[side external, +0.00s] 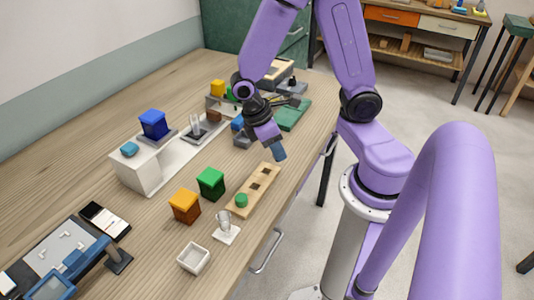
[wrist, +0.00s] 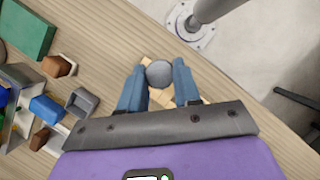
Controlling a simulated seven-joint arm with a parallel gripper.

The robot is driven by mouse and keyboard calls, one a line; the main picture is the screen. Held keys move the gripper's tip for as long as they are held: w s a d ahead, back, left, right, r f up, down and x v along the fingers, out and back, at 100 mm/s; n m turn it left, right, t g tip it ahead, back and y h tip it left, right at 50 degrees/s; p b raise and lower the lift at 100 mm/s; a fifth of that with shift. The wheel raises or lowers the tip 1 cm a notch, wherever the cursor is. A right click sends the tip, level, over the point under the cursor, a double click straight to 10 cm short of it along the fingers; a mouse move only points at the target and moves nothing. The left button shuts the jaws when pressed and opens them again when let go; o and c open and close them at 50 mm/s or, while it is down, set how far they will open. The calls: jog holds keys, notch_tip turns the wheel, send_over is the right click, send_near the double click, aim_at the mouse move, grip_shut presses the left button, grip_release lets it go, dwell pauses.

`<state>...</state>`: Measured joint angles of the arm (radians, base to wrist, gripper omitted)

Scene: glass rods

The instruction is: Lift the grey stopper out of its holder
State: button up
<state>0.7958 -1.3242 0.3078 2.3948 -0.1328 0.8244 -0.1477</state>
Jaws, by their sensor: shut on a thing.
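The grey stopper (wrist: 159,73) shows its round grey top in the wrist view, between the two blue fingers of my gripper (wrist: 159,84). My gripper is shut on it. In the side view my gripper (side external: 279,152) is above the far end of the light wooden holder (side external: 246,208), and the stopper cannot be made out there. The holder has dark square openings and a green stopper (side external: 241,200) at its near end. Parts of the holder (wrist: 160,98) show beneath the grey stopper in the wrist view. Whether its lower end is clear of the holder is hidden.
A green block (side external: 210,183) and an orange block (side external: 185,205) stand left of the holder. A clear glass piece on a white base (side external: 226,233) and a white open box (side external: 193,258) are nearer. A white stand (side external: 140,172) is further left. The table edge is close on the right.

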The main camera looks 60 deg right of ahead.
jog(key=s+r, duration=0.5)
jog(key=s, duration=0.5)
jog(key=shift+s+a+r, duration=0.15)
jog(key=shift+a+r, duration=0.1)
jog(key=shift+a, duration=0.2)
